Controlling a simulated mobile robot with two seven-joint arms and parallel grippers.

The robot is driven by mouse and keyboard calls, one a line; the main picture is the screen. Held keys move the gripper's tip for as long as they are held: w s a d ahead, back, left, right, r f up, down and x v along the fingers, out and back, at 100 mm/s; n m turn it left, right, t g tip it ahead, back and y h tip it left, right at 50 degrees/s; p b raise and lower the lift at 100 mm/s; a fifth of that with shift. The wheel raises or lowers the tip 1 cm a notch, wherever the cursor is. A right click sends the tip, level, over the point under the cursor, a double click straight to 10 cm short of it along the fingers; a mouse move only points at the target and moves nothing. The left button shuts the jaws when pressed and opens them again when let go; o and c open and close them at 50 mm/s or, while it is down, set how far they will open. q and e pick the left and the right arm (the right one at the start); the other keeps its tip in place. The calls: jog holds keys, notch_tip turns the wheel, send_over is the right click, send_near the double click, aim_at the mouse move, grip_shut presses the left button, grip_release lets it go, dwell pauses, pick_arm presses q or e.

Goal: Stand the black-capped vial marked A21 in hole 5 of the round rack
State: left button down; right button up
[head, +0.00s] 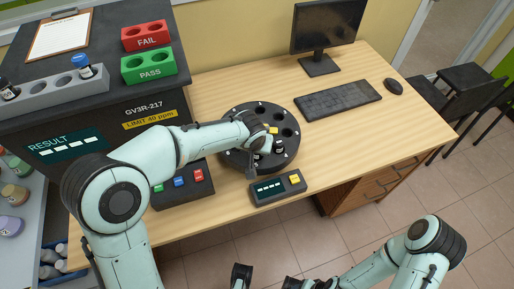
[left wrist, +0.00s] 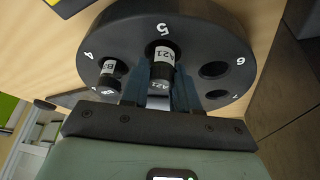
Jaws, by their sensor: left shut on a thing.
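The vial marked A21 (left wrist: 161,54), with a black cap, stands with its lower end in hole 5 of the round rack (left wrist: 215,35) in the left wrist view. Its label still shows above the hole; I cannot tell whether it touches the bottom. My left gripper (left wrist: 160,92) is shut on it at the cap. In the head view my left gripper (head: 264,150) is over the front part of the rack (head: 235,157) and partly hides it. My right gripper (head: 266,281) is at the bottom edge, empty, its fingers apart.
Another black-capped vial (left wrist: 108,69) stands in hole 4, beside my left fingers. Hole 6 (left wrist: 214,69) is empty. A small control box (head: 278,187) is in front of the rack, a keyboard (head: 338,98) behind right. The analyser (head: 110,110) stands at the left.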

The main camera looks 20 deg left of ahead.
pick_arm(q)
jog(key=shift+f, duration=0.2)
jog(key=c, duration=0.8)
grip_release()
jog(key=shift+c, duration=0.2)
jog(key=shift+r, duration=0.1)
jog(key=shift+r, duration=0.15)
jog(key=p+v, duration=0.1)
jog(key=v, duration=1.1)
jog(key=shift+s, duration=0.1)
